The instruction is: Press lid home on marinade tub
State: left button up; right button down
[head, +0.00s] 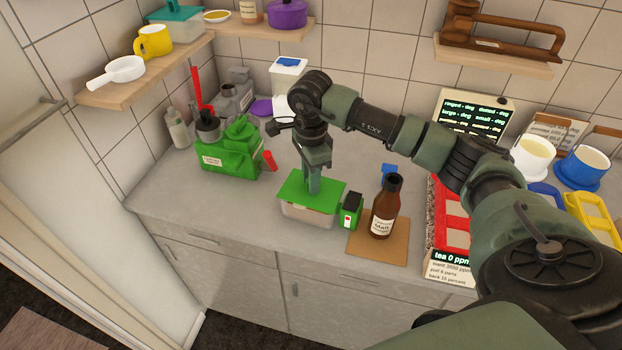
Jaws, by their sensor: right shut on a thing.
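The marinade tub (306,215) is a clear, low box with pinkish contents, standing on the grey counter near its front edge. Its green lid (328,192) lies over the top of the tub; whether its rim is fully seated all round cannot be told. My right gripper (314,190) points down at the middle of the lid and is shut on it. The fingertips and the part between them are hard to make out. My left gripper is not in view.
A small green-and-black box (350,212) stands close to the tub's right side. A brown bottle (384,212) stands on a cork mat (370,250) further right.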

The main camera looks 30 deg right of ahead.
jog(key=shift+f+b, duration=0.2)
jog(key=shift+b, duration=0.3)
dwell(1.0)
jog(key=c, duration=1.1)
grip_release()
jog(key=shift+c, duration=0.2)
jog(key=o, duration=0.5)
jog(key=shift+r, duration=0.15)
jog(key=shift+r+p, duration=1.95)
jog(key=shift+r, duration=1.45)
jog(key=shift+c, duration=0.4)
